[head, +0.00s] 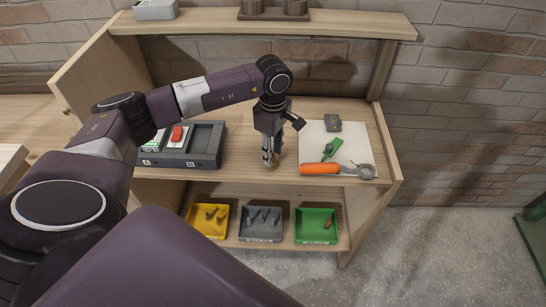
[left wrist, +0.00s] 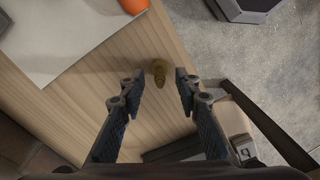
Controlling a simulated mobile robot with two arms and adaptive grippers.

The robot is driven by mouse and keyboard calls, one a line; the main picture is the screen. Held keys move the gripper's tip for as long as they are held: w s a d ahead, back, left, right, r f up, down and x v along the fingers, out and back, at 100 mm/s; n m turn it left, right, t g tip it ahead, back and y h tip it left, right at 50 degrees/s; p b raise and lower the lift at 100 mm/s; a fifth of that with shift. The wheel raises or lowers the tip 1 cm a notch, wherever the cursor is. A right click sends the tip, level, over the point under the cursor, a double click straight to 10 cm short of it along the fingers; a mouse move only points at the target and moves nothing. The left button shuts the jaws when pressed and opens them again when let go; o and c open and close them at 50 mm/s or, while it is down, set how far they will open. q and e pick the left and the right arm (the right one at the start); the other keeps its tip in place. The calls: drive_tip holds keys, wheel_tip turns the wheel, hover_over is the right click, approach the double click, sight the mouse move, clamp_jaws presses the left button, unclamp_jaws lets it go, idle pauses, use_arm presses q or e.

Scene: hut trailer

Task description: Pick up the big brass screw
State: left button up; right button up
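My right gripper is not in view.
A grey two-part tray (head: 206,160) with a red-topped piece (head: 178,134) is at left. A white mat (head: 366,142) at right holds an orange-handled tool (head: 320,169), a green piece (head: 331,148) and a grey block (head: 333,123). Yellow (head: 207,234), grey (head: 261,238) and green (head: 315,239) bins sit below.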

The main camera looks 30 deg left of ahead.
use_arm(q)
drive_tip(key=shift+f, duration=0.7)
clamp_jaws()
drive_tip(key=shift+r, duration=0.2)
